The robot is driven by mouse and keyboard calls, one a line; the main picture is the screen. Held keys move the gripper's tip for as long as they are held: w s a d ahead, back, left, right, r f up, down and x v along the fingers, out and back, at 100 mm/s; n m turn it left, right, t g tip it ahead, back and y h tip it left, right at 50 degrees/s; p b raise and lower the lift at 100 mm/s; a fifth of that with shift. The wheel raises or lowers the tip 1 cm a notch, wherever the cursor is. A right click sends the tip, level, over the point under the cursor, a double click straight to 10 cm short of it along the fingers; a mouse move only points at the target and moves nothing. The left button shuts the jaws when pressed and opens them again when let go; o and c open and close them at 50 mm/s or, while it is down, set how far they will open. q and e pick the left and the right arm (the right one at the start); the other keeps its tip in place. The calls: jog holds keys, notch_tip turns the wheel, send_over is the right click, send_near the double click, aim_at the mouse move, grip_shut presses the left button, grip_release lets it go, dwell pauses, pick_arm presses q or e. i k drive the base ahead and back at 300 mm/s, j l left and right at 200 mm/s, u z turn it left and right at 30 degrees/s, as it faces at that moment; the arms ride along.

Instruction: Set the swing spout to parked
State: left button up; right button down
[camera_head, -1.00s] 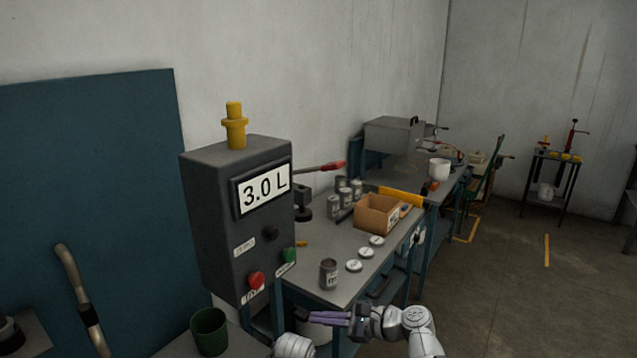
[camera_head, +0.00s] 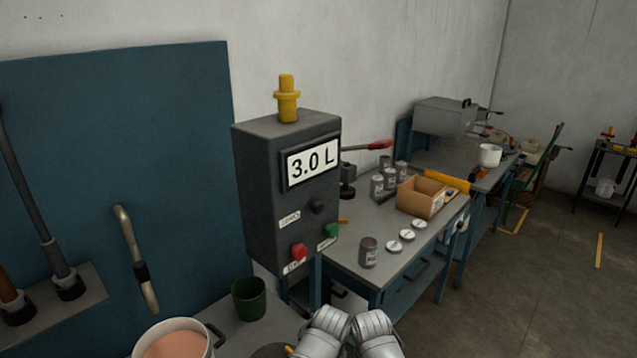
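A curved metal pipe with a black sleeve (camera_head: 134,255) hangs in front of the blue panel at the left; it looks like the swing spout. Its upper end bends over to the left and its lower end points down, slightly tilted. No label or mark on it shows whether it is parked. Below and right of it is a pot of pinkish liquid (camera_head: 172,347), cut off by the bottom edge. Only pale links of my arms show at the bottom centre. Neither gripper is in view.
A dark control box (camera_head: 285,200) reads 3.0 L and has a red button (camera_head: 299,252) and a green button (camera_head: 331,230). A green cup (camera_head: 249,298) stands below it. A bench with several cans and a cardboard box (camera_head: 421,197) is to the right. Open floor lies at far right.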

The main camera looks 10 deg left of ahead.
aim_at(141, 273)
jog(key=u, duration=0.9)
jog(key=j+u, duration=0.4)
jog(key=k+j+u, duration=0.1)
jog(key=u, duration=0.35)
jog(key=j, duration=0.1)
